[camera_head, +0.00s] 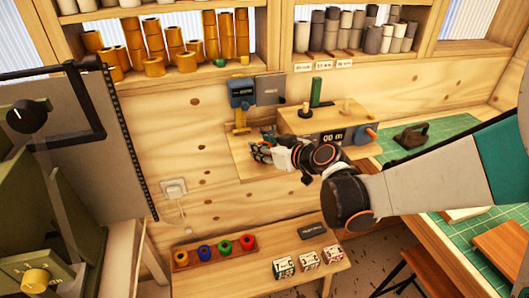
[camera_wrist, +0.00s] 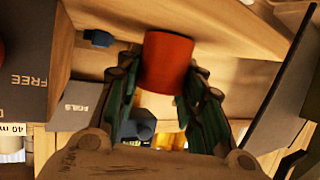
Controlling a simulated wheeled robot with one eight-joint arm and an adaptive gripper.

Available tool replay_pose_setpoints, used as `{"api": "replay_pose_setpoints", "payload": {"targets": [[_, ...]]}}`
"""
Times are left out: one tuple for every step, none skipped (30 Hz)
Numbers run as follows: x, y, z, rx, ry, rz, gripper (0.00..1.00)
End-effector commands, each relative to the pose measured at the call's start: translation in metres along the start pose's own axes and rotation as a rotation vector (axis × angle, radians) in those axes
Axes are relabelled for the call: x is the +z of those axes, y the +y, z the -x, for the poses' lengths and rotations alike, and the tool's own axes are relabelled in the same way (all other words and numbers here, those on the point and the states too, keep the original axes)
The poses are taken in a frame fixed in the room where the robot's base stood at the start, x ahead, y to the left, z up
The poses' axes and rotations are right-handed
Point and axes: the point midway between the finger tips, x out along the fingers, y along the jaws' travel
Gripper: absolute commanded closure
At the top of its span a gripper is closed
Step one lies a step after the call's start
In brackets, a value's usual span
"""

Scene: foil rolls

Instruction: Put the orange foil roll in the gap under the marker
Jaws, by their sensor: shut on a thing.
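My gripper (camera_wrist: 165,85) is shut on the orange foil roll (camera_wrist: 166,60), a red-orange cylinder between its two dark green fingers in the wrist view. In the head view my gripper (camera_head: 260,152) is in front of the wooden wall, below a blue device on a yellow stand (camera_head: 241,92). I cannot make out the held roll clearly there. The upper shelf (camera_head: 190,74) carries stacks of gold-orange rolls with spaces between them. A small green piece (camera_head: 218,61) sits at that shelf's front edge; I cannot tell whether it is the marker.
A rack (camera_head: 214,257) with several coloured rolls stands on a low bench (camera_head: 240,285), beside small boxes (camera_head: 308,260). Grey and white rolls (camera_head: 350,32) fill the right shelf. A wooden machine (camera_head: 330,128) stands right of my gripper. A grey panel (camera_wrist: 285,90) is close on the right in the wrist view.

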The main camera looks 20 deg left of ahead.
Motion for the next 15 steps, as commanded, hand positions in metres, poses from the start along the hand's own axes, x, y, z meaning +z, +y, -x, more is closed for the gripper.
{"api": "replay_pose_setpoints", "payload": {"targets": [[0.0013,0.0001,-0.0006,0.0,0.0,0.0,0.89],[0.0008,0.0001,-0.0004,0.0,0.0,0.0,0.89],[0.0,0.0,-0.0001,0.0,0.0,0.0,0.89],[-0.0002,0.0,0.0,0.0,0.0,0.0,0.89],[-0.0003,0.0,0.0,0.0,0.0,0.0,0.89],[-0.0004,0.0,0.0001,0.0,0.0,0.0,0.89],[-0.0002,0.0,0.0,0.0,0.0,0.0,0.89],[0.0005,0.0001,-0.0003,0.0,0.0,0.0,0.89],[0.0017,0.0001,-0.0008,0.0,0.0,0.0,0.89],[0.0028,0.0001,-0.0012,0.0,0.0,0.0,0.89],[0.0024,0.0001,-0.0011,0.0,0.0,0.0,0.6],[0.0019,0.0001,-0.0009,0.0,0.0,0.0,0.51],[0.0018,0.0,-0.0009,0.0,0.0,0.0,0.45],[0.0018,0.0001,-0.0009,0.0,0.0,0.0,0.45],[0.0018,0.0001,-0.0009,0.0,0.0,0.0,0.45]]}}
